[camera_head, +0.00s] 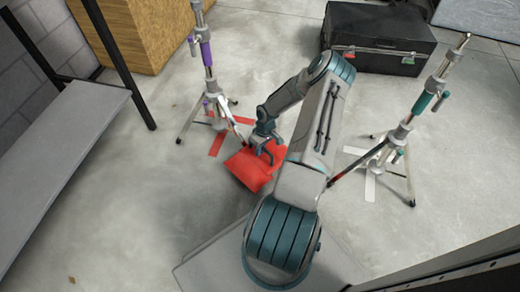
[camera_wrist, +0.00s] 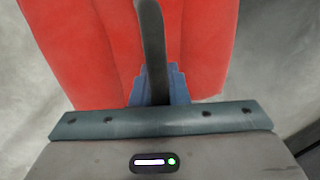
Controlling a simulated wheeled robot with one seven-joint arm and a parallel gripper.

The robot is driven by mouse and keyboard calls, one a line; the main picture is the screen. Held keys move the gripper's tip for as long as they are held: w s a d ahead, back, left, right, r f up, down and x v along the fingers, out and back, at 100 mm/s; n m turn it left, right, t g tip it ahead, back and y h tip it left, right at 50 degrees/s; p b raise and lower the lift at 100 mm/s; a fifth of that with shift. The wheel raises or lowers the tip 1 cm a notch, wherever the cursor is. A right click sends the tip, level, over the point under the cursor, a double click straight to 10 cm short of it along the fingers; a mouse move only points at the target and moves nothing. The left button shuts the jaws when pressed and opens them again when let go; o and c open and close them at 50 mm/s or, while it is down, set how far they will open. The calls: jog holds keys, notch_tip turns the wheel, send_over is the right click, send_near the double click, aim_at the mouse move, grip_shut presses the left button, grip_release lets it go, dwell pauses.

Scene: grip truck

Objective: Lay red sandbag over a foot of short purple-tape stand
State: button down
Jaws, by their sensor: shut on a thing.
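The red sandbag (camera_head: 250,168) is in my gripper (camera_head: 264,146), just in front of the purple-tape stand (camera_head: 206,55) in the head view. My gripper is shut on the bag's strap or top; the exact grip is partly hidden. In the wrist view the red sandbag (camera_wrist: 90,50) hangs across the top, beyond the gripper (camera_wrist: 155,60). The purple-tape stand is upright with spread feet, and one foot runs towards the bag. Whether the bag touches that foot or the floor I cannot tell.
A teal-tape stand (camera_head: 405,130) stands to the right of my arm. Red tape marks (camera_head: 217,143) lie on the floor by the purple-tape stand. A black case (camera_head: 377,38) and a wooden box (camera_head: 135,30) are behind. A grey shelf (camera_head: 60,150) is at left.

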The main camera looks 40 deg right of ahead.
jog(key=shift+w+f+b, duration=0.1)
jog(key=shift+f+b, duration=0.4)
jog(key=shift+f, duration=0.1)
jog(key=c, duration=1.3)
grip_release()
jog(key=shift+f, duration=0.25)
notch_tip(320, 180, up, 14)
jog(key=d+p, duration=0.3)
jog(key=p, duration=0.3)
jog(key=a+r+h+p, duration=0.1)
jog(key=a+r+p, duration=0.35)
jog(key=r, duration=0.95)
jog(key=a+r+h+p, duration=0.1)
jog(key=a+r+p, duration=0.4)
jog(key=r, duration=0.9)
jog(key=a+r+h+p, duration=0.25)
jog(key=r+p, duration=0.35)
jog(key=r, duration=0.8)
jog(key=s+a+r+t+p, duration=0.1)
jog(key=s+a+r+p, duration=0.4)
jog(key=r, duration=0.5)
jog(key=s+a+r+m+t+y+p, duration=0.1)
jog(key=s+a+r+p, duration=0.4)
jog(key=r, duration=0.5)
jog(key=s+a+r+t+y+p, duration=0.1)
jog(key=s+a+r+p, duration=0.5)
jog(key=r, duration=0.5)
jog(key=shift+s+r+m+p, duration=0.1)
jog(key=shift+s+m+p, duration=0.3)
jog(key=shift+s+p, duration=0.1)
